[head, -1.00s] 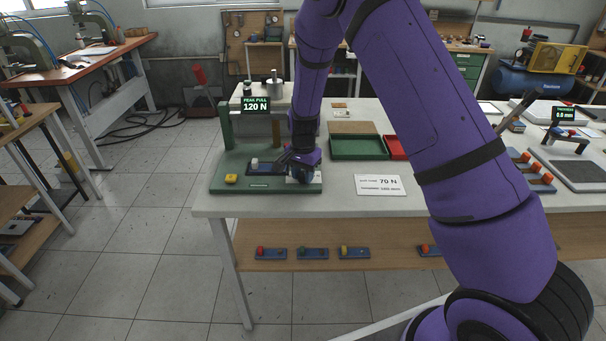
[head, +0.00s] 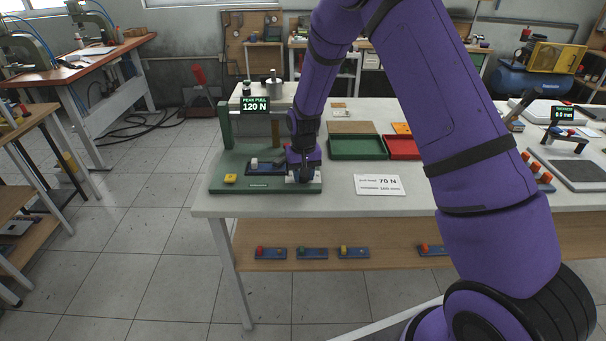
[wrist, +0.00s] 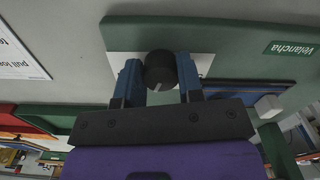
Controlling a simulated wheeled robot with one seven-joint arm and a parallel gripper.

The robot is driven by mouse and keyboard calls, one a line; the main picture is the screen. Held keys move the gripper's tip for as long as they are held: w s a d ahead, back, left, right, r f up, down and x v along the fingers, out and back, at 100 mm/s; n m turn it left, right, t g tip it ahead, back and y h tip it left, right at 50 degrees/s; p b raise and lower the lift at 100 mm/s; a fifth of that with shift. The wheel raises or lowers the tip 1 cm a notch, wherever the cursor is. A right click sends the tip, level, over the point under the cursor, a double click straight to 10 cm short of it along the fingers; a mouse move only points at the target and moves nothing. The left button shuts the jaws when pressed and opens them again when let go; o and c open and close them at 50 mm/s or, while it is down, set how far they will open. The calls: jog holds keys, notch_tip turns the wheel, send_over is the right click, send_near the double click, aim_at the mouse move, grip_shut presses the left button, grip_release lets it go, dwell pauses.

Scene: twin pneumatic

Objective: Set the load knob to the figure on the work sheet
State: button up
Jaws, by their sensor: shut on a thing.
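The load knob (wrist: 160,70) is a dark round knob on a white plate (wrist: 118,66) at the end of the green tester base (head: 230,185). My gripper (wrist: 160,78) is shut on the knob, with one blue finger on each side. A light pointer mark shows on the knob, but I cannot read its setting. In the head view my gripper (head: 303,174) hides the knob. The work sheet (head: 380,184) lies on the table to the right and reads 70 N. The tester's display (head: 255,105) reads PEAK PULL 120 N.
A dark blue fixture with a white block (wrist: 268,104) is beside the knob plate. A green tray (head: 357,148) and a red tray (head: 403,148) stand behind the sheet. The table around the sheet is clear.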

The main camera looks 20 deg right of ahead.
jog(key=shift+n, duration=1.6)
jog(key=o, duration=0.9)
notch_tip(320, 180, up, 11)
jog(key=shift+f, duration=0.1)
jog(key=shift+d, duration=0.1)
